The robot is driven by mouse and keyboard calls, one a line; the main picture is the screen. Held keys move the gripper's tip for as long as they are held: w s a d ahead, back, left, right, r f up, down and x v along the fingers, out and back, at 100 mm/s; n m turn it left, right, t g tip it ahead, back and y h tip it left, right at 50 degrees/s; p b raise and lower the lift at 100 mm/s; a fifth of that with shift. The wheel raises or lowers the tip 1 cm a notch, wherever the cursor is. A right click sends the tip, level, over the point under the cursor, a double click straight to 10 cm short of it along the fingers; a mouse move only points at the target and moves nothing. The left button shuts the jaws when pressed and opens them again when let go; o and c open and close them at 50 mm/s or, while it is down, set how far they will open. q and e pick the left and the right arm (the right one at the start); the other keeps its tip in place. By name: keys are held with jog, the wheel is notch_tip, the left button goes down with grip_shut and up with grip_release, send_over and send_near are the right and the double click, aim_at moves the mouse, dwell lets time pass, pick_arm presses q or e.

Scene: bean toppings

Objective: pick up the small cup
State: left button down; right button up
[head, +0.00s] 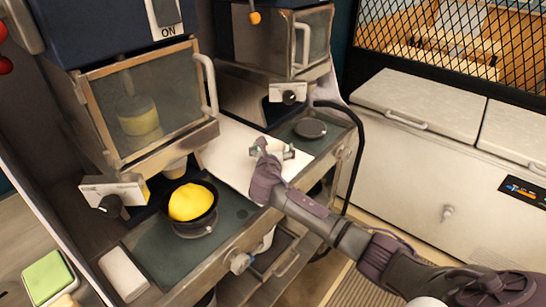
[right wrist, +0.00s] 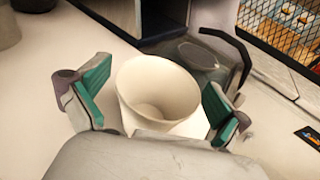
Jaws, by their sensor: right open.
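The small cup (right wrist: 155,80) is white, round and empty, and stands upright in the right wrist view. My right gripper (right wrist: 160,100) is open, with one green-padded finger on each side of the cup. I cannot tell whether either finger touches it. In the head view my right gripper (head: 274,151) is over the white counter between the two machines. I cannot make the cup out there. My left gripper is not in view.
A dark bowl heaped with yellow food (head: 193,203) sits under the left machine (head: 150,100). A second machine (head: 275,45) stands behind, with a dark round plate (head: 310,128) before it. A white chest (head: 430,140) is at right. A green sponge-like block (head: 46,275) lies lower left.

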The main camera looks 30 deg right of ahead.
jog(key=shift+c, duration=0.3)
jog(key=c, duration=0.6)
jog(key=shift+r, duration=0.1)
jog(key=shift+c, duration=0.2)
